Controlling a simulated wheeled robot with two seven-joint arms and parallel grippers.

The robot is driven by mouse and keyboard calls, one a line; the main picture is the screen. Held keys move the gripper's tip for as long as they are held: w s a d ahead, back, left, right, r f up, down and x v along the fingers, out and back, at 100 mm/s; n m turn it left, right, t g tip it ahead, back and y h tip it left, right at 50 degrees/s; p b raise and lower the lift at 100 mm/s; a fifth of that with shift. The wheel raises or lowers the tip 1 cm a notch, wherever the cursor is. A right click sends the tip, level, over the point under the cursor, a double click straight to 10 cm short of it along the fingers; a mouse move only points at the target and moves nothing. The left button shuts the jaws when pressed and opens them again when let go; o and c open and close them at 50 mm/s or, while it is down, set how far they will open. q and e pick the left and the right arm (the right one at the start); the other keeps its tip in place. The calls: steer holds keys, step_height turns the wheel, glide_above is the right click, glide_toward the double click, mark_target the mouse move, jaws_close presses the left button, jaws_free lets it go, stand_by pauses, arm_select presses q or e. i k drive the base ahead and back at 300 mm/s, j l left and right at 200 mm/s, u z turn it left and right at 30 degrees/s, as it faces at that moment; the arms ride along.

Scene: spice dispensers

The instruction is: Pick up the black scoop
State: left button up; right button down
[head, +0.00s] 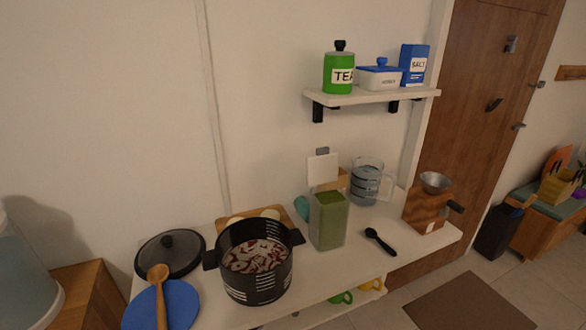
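The black scoop (379,241) lies flat on the white counter, right of the middle. Its bowl end points to the back left and its handle to the front right. It lies between the green-filled container (328,220) and the wooden grinder (428,208), apart from both. Nothing covers it. Neither of my grippers shows in the head view.
A black pot (256,287) with food in it stands on the counter's left half, by a dark lid (171,254) and a blue plate (150,311) with a wooden spoon (160,290). A measuring jug (366,184) stands behind the scoop. A wall shelf (370,97) holds containers. The counter around the scoop is clear.

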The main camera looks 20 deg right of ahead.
mark_target(371, 233)
steer(key=z, duration=1.3)
